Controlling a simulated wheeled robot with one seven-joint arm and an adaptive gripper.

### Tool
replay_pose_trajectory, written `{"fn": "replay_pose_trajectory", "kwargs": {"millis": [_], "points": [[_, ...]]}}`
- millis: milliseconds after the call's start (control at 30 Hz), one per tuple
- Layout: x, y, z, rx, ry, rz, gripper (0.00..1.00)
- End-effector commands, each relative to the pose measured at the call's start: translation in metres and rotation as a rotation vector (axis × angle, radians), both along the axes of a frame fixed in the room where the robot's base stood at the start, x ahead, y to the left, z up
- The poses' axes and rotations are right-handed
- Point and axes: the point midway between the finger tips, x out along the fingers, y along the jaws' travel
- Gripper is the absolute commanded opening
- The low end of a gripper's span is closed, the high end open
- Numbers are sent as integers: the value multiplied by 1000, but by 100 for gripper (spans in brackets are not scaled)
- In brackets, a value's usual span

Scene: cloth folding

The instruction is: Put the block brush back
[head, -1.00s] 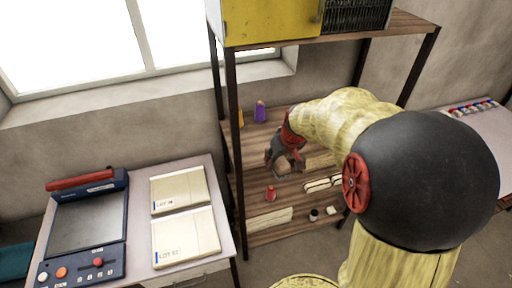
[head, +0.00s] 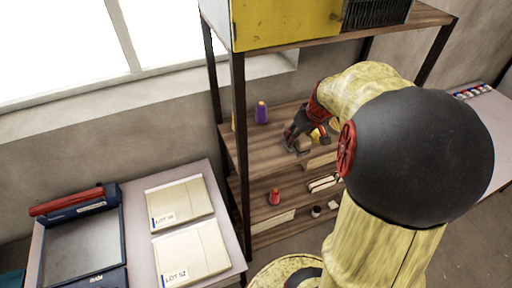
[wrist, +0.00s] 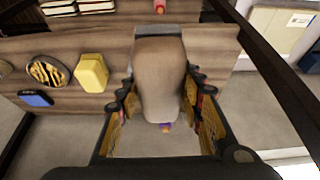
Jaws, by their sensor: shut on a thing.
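The block brush (wrist: 158,78) is a tan, rounded wooden block with a grey end. My gripper (wrist: 160,100) is shut on it, one finger along each side, in the wrist view. In the head view my gripper (head: 298,135) and the brush (head: 304,145) are over the upper wooden shelf board (head: 262,150), right of a purple cone. The brush's bristles are not clearly seen. I cannot tell whether the brush touches the board.
A purple cone (head: 261,113) stands at the shelf's back left. A yellow block (wrist: 92,72), a round bowl (wrist: 47,71) and a blue item (wrist: 36,98) show in the wrist view. A red cone (head: 274,196) stands lower. Dark posts (head: 239,130) frame the rack.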

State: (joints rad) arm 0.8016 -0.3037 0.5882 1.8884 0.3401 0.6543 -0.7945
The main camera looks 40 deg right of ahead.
Motion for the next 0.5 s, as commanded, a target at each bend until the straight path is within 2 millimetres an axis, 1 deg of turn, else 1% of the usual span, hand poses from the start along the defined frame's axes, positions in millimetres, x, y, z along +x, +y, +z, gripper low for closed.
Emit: {"fn": "replay_pose_trajectory", "kwargs": {"millis": [367,400,500], "points": [[72,35,-35,3,3,5,13],[80,39,-39,2,4,7,13],[92,44,-59,3,4,5,13]]}}
